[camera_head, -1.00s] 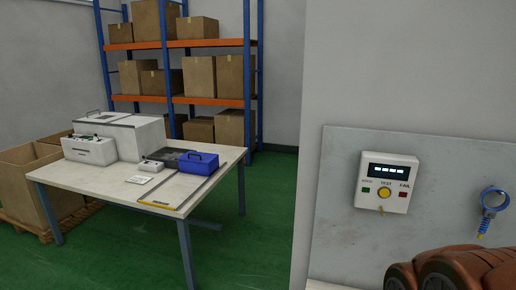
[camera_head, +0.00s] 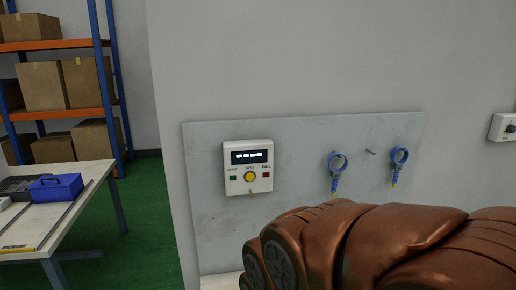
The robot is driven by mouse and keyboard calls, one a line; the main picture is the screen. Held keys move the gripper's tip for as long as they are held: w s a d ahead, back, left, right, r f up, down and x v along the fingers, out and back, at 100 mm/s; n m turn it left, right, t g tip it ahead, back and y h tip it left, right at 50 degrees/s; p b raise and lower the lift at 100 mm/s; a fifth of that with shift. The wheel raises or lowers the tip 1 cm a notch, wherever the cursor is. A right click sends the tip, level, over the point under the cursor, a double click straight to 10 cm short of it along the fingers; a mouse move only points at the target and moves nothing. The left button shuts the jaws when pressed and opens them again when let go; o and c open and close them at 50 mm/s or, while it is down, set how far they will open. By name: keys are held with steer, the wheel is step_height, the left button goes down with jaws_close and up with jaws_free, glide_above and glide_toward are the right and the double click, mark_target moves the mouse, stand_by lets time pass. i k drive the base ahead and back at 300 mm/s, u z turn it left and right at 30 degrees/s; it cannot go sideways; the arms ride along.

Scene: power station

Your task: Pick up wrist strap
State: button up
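Two blue wrist straps hang on a grey wall panel (camera_head: 300,135). The left wrist strap (camera_head: 337,163) hangs right of the middle of the panel, and the right wrist strap (camera_head: 399,158) hangs near its right edge. Each is a blue loop with a short hanging tail. A bare hook (camera_head: 370,152) sticks out between them. My arm's brown links fill the lower right, in front of the bottom of the panel. My gripper is not in view.
A white tester box (camera_head: 248,167) with a display and a yellow button is mounted on the panel's left. A table (camera_head: 75,215) with a blue toolbox (camera_head: 56,187) stands at the left. Shelves with boxes (camera_head: 60,85) stand behind. A small switch box (camera_head: 503,127) is on the wall at right. Green floor shows at left.

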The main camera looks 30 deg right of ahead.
mark_target(398, 167)
steer(key=z, duration=1.85)
steer(key=k, duration=0.5)
steer(key=z, duration=1.1)
steer(key=i, duration=1.25)
steer(key=u, duration=2.45)
